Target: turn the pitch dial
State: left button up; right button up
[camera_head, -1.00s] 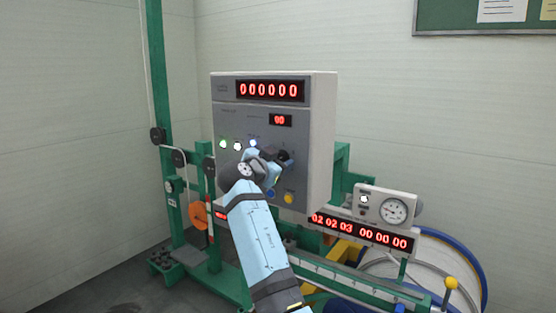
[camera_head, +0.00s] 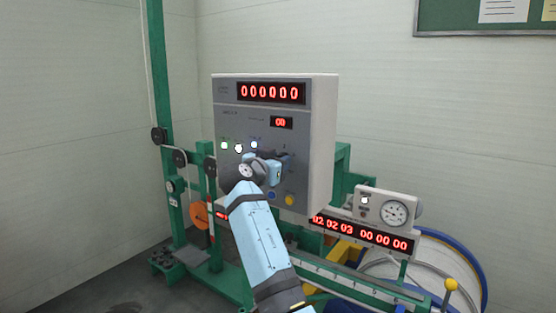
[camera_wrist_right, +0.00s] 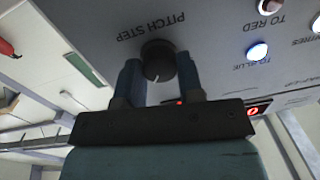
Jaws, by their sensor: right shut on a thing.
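The pitch dial (camera_wrist_right: 157,60) is a dark round knob with a white mark, under the label PITCH STEP in the right wrist view. My right gripper (camera_wrist_right: 160,77) has one finger on each side of the dial and is shut on it. In the head view my right gripper (camera_head: 278,166) is at the front of the grey control box (camera_head: 322,140), and it mostly hides the dial there. My left gripper is not in view.
The box has a long red display (camera_head: 271,92) reading 000000 and a small display (camera_head: 281,122). Lit buttons (camera_head: 239,147) sit left of the gripper, and a yellow button (camera_head: 290,200) is below. A gauge (camera_head: 394,212) stands at the right.

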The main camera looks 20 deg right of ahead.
pick_arm(q)
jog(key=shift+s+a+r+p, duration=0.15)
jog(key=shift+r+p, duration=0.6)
jog(key=shift+p, duration=0.25)
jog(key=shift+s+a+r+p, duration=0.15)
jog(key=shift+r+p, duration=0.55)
jog(key=shift+p, duration=0.25)
pick_arm(e)
jog(key=shift+w+r+n+g, duration=0.1)
jog(key=shift+n+g, duration=0.05)
jog(key=shift+n, duration=1.7)
jog(key=shift+r+n+g, duration=0.1)
jog(key=shift+n+g, duration=0.05)
jog(key=shift+n, duration=1.7)
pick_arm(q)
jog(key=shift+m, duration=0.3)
pick_arm(e)
jog(key=o, duration=0.9)
jog(key=shift+f, duration=0.15)
